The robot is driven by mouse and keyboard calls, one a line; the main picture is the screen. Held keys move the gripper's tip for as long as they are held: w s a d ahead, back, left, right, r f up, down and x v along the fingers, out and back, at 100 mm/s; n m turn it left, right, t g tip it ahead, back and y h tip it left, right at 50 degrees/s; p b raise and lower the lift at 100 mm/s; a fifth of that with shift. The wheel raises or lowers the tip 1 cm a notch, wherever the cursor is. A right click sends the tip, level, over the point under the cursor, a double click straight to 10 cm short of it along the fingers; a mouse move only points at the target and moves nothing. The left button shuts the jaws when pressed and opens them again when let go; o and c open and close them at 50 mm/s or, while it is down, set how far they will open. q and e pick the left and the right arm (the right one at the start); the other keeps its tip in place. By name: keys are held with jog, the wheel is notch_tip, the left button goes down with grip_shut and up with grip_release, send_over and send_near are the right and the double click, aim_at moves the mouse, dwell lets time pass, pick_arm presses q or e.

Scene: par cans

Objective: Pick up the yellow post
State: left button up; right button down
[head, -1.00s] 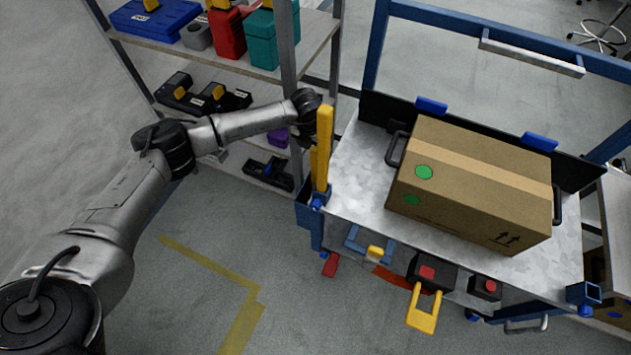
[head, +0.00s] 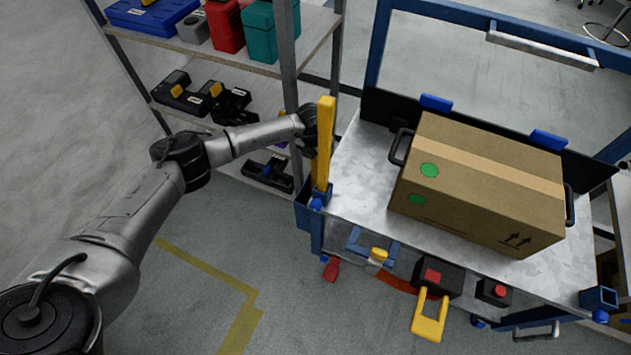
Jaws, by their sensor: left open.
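The yellow post (head: 324,145) stands upright in the blue corner socket (head: 317,203) at the near left corner of the cart. My left arm reaches in from the left, and its gripper (head: 314,143) is at the post's left side, mostly hidden behind the post and the wrist. The left gripper is open. Whether its fingers touch the post cannot be told. My right gripper is not in view.
A cardboard box (head: 482,185) sits on the metal cart top (head: 355,185), right of the post. A shelf rack (head: 289,75) with tool cases stands close behind my left arm. An empty blue socket (head: 599,298) is at the cart's right corner.

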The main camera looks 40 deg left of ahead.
pick_arm(q)
jog(key=shift+r, duration=0.1)
jog(key=c, duration=1)
jog(key=shift+o, duration=0.2)
